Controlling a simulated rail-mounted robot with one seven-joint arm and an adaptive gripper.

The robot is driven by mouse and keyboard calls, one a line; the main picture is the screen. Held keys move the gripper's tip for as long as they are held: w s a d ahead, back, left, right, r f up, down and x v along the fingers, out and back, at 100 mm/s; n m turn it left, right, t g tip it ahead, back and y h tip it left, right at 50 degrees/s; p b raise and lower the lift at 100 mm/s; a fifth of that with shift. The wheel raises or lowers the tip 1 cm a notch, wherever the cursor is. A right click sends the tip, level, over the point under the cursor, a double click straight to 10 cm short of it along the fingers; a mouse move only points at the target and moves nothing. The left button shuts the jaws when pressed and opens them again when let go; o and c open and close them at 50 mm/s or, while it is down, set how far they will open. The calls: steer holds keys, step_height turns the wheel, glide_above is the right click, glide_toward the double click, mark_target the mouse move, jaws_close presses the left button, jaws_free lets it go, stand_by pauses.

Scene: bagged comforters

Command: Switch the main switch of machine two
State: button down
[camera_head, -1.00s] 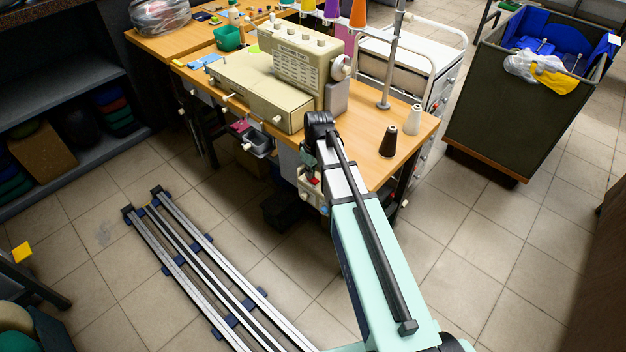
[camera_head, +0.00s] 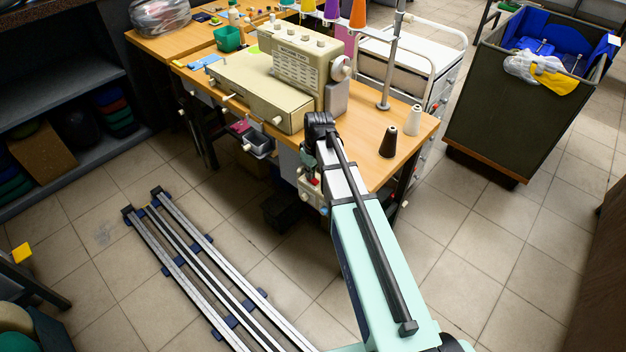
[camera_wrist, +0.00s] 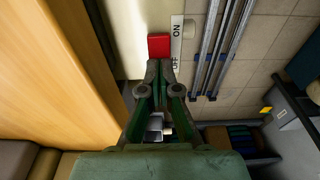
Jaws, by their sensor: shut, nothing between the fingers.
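The red switch (camera_wrist: 159,45) shows in the wrist view on a pale panel, beside a white label plate (camera_wrist: 176,42) with dark lettering. My gripper (camera_wrist: 160,66) is shut and empty. Its fingertips are right at the lower edge of the red switch in that view; I cannot tell whether they touch it. In the head view a pale box with a red part (camera_head: 314,180) sits under the front edge of the sewing table, partly behind my arm. The beige sewing machine (camera_head: 298,65) stands on the table above.
The wooden tabletop (camera_head: 365,150) runs close along the left of my gripper in the wrist view. A small grey drawer (camera_head: 259,142) hangs under the table. Thread cones (camera_head: 388,142) stand near the table's right corner. A dark cart (camera_head: 510,100) stands at the right. Tiled floor (camera_head: 450,235) is open.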

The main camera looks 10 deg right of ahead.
steer(key=shift+s+f, duration=0.1)
steer(key=shift+f, duration=0.15)
stand_by(0.3)
steer(key=shift+s+d+r+p, duration=0.1)
steer(key=shift+r+p, duration=0.75)
steer(key=shift+r, duration=0.45)
steer(key=shift+s+d+r+p, duration=0.1)
steer(key=shift+r+p, duration=0.75)
steer(key=shift+r, duration=0.45)
steer(key=shift+r, duration=0.1)
